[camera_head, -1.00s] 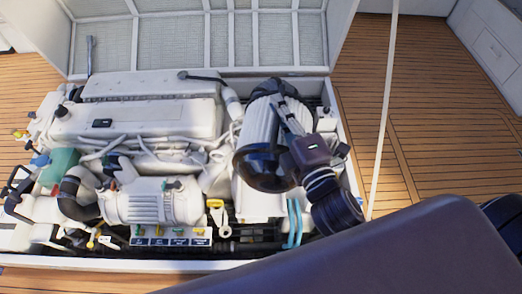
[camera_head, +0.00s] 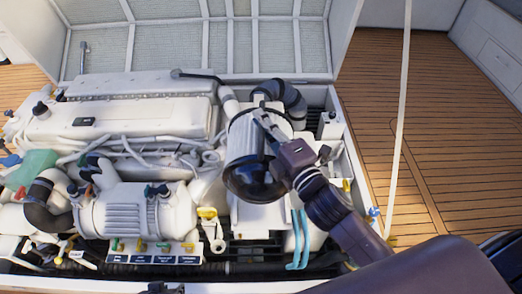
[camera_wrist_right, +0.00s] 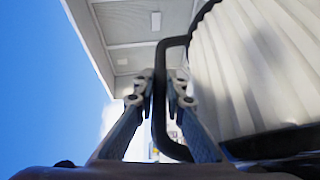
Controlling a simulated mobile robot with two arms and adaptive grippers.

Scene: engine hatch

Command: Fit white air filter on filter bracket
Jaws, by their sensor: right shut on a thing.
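The white air filter (camera_head: 243,140) is a pleated cylinder with a black end cap (camera_head: 252,183), tilted toward me over the right part of the engine bay. My right gripper (camera_head: 267,128) is at its right side. In the right wrist view the gripper (camera_wrist_right: 160,95) is shut on the filter's black handle (camera_wrist_right: 172,42), with the pleated filter body (camera_wrist_right: 245,65) to the right. I cannot make out the filter bracket clearly; the filter hides part of the area behind it. A small dark tip at the bottom edge appears to be my left gripper (camera_head: 163,288), mostly out of frame.
A black elbow hose (camera_head: 288,97) stands just behind and right of the filter. The white engine (camera_head: 130,125) fills the left. Blue pipes (camera_head: 299,238) rise at the front right. A raised hatch lid (camera_head: 200,38) stands behind, and a pale pole (camera_head: 401,120) to the right.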

